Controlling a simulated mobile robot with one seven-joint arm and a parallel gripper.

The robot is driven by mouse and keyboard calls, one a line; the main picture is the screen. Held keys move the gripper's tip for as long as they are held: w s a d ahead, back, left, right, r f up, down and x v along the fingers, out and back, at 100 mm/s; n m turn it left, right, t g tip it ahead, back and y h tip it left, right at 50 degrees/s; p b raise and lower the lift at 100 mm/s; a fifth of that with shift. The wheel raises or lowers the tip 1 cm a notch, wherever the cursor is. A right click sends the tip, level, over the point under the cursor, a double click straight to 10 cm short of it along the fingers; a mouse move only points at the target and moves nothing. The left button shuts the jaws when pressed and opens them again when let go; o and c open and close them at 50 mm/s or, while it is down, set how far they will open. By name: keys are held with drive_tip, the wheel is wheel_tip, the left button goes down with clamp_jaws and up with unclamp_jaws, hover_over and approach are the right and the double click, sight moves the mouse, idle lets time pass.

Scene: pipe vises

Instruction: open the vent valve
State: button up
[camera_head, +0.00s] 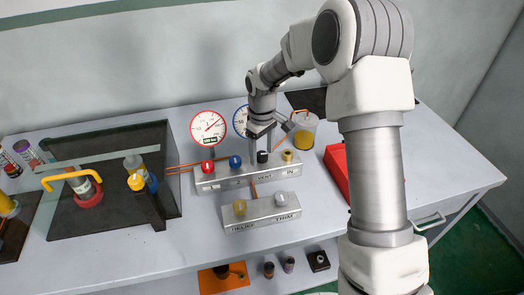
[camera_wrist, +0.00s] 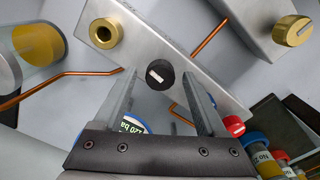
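The vent valve is a black knob (camera_head: 262,157) with a white mark, on a metal block (camera_head: 235,182) lettered VENT below it. It shows fully in the wrist view (camera_wrist: 160,75), its mark lying nearly level there. My gripper (camera_head: 262,149) points down over the block at this knob. In the wrist view my gripper (camera_wrist: 158,82) is open, with one finger on each side of the knob and a gap on both sides. I cannot tell how far the fingertips reach down beside it.
The same block carries a red knob (camera_head: 207,167), a blue knob (camera_head: 235,162) and a brass fitting (camera_head: 287,155) marked IN. Two gauges stand behind; the white-faced one (camera_head: 208,126) is clear. A second block (camera_head: 262,212) lies in front. A yellow-filled jar (camera_head: 303,130) stands right.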

sight(262, 154)
wheel_tip(262, 154, up, 17)
drive_tip(key=p, duration=0.1)
drive_tip(key=shift+r, duration=0.2)
idle(0.4)
drive_tip(key=s+d+r+m+t, duration=0.1)
drive_tip(key=s+d+r+m, duration=0.2)
drive_tip(key=s, duration=0.4)
drive_tip(key=s+d+r+m+t, duration=0.1)
drive_tip(key=s+d+r+t, duration=0.1)
drive_tip(key=s+d+r, duration=0.35)
drive_tip(key=s+d+f+m+t, duration=0.2)
drive_tip(key=s+m, duration=0.2)
drive_tip(key=s, duration=1.2)
drive_tip(key=shift+d+f+m+t, duration=0.2)
drive_tip(key=shift+f+m+t, duration=0.1)
drive_tip(key=shift+m, duration=0.1)
